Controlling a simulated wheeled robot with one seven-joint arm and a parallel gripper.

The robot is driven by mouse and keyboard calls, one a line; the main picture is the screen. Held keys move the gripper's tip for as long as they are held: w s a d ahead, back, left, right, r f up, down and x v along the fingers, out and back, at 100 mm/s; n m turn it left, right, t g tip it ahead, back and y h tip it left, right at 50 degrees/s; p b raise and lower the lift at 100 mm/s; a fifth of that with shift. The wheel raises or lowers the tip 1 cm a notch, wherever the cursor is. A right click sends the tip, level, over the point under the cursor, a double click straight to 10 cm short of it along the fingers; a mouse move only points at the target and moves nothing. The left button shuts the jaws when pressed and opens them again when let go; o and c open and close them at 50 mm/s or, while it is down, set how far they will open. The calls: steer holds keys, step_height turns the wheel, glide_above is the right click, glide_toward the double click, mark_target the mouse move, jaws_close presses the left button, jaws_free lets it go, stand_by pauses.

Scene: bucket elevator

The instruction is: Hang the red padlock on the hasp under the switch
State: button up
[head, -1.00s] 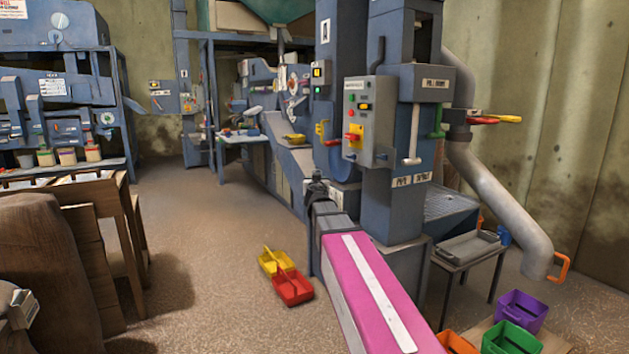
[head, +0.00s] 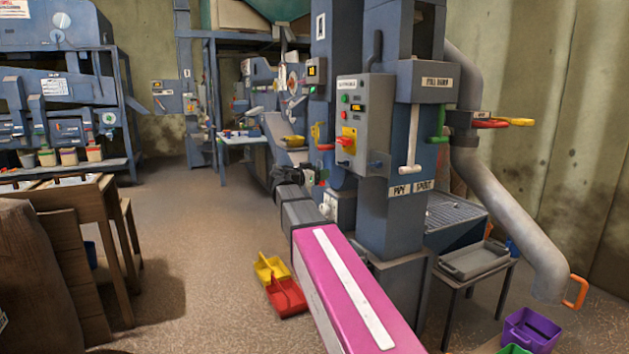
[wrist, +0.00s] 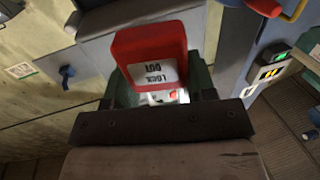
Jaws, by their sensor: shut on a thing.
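The red padlock (wrist: 148,48), with a white lock-out label, is between the fingers of my gripper (wrist: 155,88) in the wrist view. My gripper is shut on it. In the head view my gripper (head: 296,174) is left of and a little below the grey control box (head: 372,120), apart from it. The padlock is too small to make out clearly there. The yellow and red switch (head: 347,139) is low on the box's front. I cannot clearly make out the hasp under it. The padlock's shackle is not clear in the wrist view.
A blue knob (head: 375,165) sticks out at the box's lower edge; a blue knob (wrist: 67,76) also shows in the wrist view. A white pull handle (head: 411,150) hangs to the right. Yellow (head: 271,268) and red (head: 287,297) bins lie on the floor. The floor at left is open.

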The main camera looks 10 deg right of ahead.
steer(key=shift+w+d+r+g, duration=0.1)
steer(key=shift+r+g, duration=0.2)
steer(key=shift+s+d+x, duration=0.1)
steer(key=shift+s+x, duration=0.1)
steer(key=shift+x, duration=0.7)
steer(key=shift+s+d+x, duration=0.1)
steer(key=shift+s+x, duration=0.1)
steer(key=shift+x, duration=0.7)
steer(key=shift+s+d+x, duration=0.1)
steer(key=shift+s+x, duration=0.05)
steer(key=shift+x, duration=0.8)
steer(key=shift+d, duration=0.15)
steer(key=shift+s+x, duration=0.15)
steer(key=shift+x, duration=0.65)
steer(key=shift+s+x, duration=0.1)
steer(key=shift+x, duration=0.7)
steer(key=shift+d, duration=0.1)
steer(key=shift+f, duration=0.75)
steer(key=o, duration=1)
